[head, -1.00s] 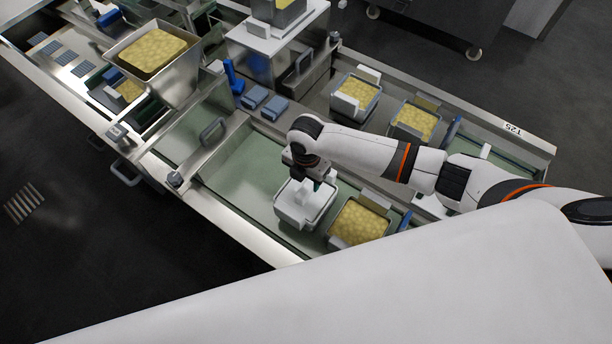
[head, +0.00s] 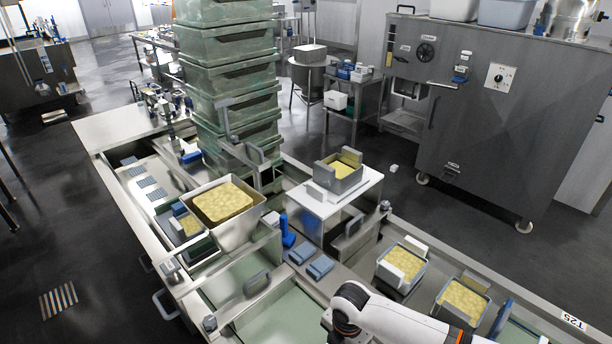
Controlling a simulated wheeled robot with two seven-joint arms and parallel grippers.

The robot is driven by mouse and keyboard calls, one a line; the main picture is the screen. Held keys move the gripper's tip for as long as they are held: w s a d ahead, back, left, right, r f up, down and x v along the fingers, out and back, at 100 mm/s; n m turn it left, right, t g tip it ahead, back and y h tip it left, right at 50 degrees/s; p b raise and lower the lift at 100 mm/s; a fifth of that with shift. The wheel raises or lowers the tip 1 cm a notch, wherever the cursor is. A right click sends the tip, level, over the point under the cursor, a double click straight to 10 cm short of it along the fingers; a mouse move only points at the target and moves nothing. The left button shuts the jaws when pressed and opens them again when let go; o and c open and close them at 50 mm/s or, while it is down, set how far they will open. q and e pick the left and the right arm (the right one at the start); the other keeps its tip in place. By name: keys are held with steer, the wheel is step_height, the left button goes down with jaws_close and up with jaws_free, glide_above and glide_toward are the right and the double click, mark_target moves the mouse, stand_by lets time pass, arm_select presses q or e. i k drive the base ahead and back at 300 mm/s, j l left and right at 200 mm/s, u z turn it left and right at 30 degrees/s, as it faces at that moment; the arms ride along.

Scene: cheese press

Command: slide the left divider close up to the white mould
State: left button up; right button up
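A metal divider plate with a grey loop handle (head: 257,281) stands across the near trough in the head view, lower middle. Another similar grey handle (head: 350,222) shows across the far trough, beside the white block. I cannot tell for certain which is the left divider. My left gripper is not in view.
Blue blocks (head: 320,266) lie between the troughs. Curd-filled moulds (head: 402,264) (head: 462,300) sit at right. A white block (head: 335,208) bears another mould. Stacked green crates (head: 235,85) rise behind.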

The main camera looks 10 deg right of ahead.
mark_target(254, 301)
steer(key=k, duration=1)
